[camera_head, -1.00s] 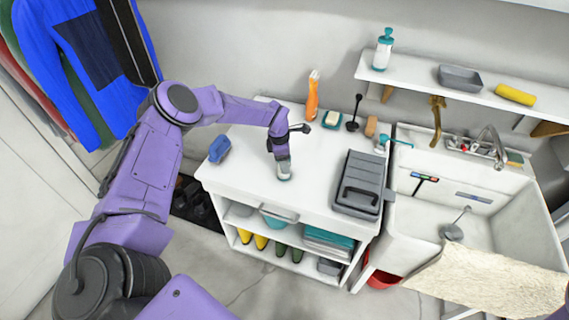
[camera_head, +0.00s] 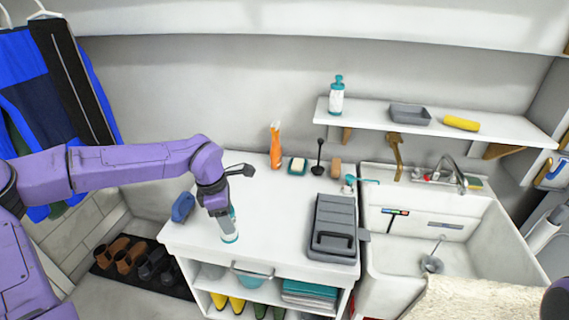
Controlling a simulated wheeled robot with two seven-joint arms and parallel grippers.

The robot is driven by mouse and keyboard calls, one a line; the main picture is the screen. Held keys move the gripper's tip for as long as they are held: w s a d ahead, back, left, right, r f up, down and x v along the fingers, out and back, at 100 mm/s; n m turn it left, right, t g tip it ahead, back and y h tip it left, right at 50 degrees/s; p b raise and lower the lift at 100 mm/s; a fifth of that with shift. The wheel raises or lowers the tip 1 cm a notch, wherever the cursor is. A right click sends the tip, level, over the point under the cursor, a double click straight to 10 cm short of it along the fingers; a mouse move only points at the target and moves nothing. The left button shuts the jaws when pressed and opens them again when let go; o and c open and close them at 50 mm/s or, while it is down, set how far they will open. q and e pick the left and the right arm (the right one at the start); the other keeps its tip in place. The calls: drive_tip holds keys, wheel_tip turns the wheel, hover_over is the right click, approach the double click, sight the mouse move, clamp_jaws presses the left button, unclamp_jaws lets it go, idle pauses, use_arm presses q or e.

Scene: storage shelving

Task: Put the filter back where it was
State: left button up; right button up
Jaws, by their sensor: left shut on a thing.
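My left gripper (camera_head: 219,207) reaches down over the white cabinet top and is shut on a small grey-white cylinder with teal at its lower end, which I take to be the filter (camera_head: 230,230). My right gripper is not in view.
A blue object (camera_head: 183,207) lies at the cabinet's left edge. A dark grey case (camera_head: 333,230) stands to the right, beside the sink (camera_head: 410,265). An orange bottle (camera_head: 275,146) and soap dish (camera_head: 297,166) stand behind. A wall shelf (camera_head: 440,125) holds a teal-topped bottle (camera_head: 337,97).

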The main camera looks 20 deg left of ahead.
use_arm(q)
drive_tip(key=m, duration=0.3)
drive_tip(key=shift+r+m+g, duration=0.3)
drive_tip(key=shift+m+g, duration=0.1)
drive_tip(key=shift+m, duration=0.8)
drive_tip(key=w+d+r+m+g, duration=0.25)
drive_tip(key=d+m, duration=0.35)
drive_tip(key=m, duration=0.9)
drive_tip(key=d+f+m+y+b, duration=0.1)
drive_tip(key=d+f+m, duration=0.3)
drive_tip(key=d, duration=0.5)
drive_tip(key=shift+s+d+f+m, duration=0.25)
drive_tip(key=shift+s+f+m, duration=0.15)
drive_tip(key=shift+f, duration=0.25)
drive_tip(key=shift+t, duration=0.25)
